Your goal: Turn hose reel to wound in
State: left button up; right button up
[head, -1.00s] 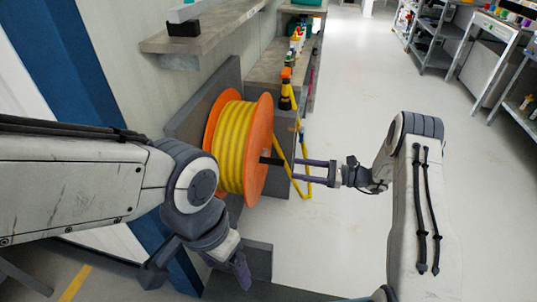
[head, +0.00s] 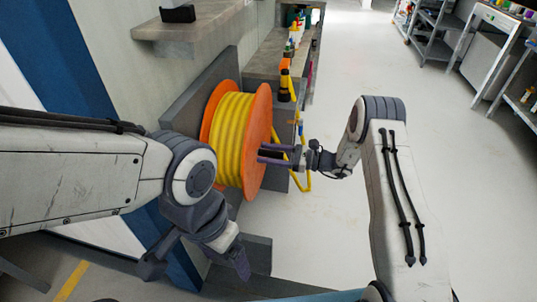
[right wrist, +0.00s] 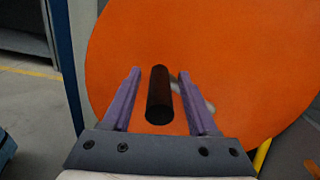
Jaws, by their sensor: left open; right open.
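The hose reel (head: 259,140) has orange side discs and a yellow hose wound on its drum (head: 234,137). It stands by a grey panel at the left. A black crank handle (right wrist: 160,97) sticks out from the orange disc (right wrist: 225,60) in the right wrist view. My right gripper (head: 262,154) is at the disc's outer face, its purple fingers open. In the right wrist view its fingers (right wrist: 158,74) lie on both sides of the handle, with gaps visible. My left gripper (head: 197,272) is open and empty, low in front of the reel.
A yellow hose end (head: 301,180) hangs beside the reel. A bench with bottles (head: 291,45) stands behind it. A shelf (head: 195,30) juts from the wall above. A grey ledge (head: 255,255) is low near my left gripper.

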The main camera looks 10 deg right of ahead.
grip_shut()
dwell(1.4)
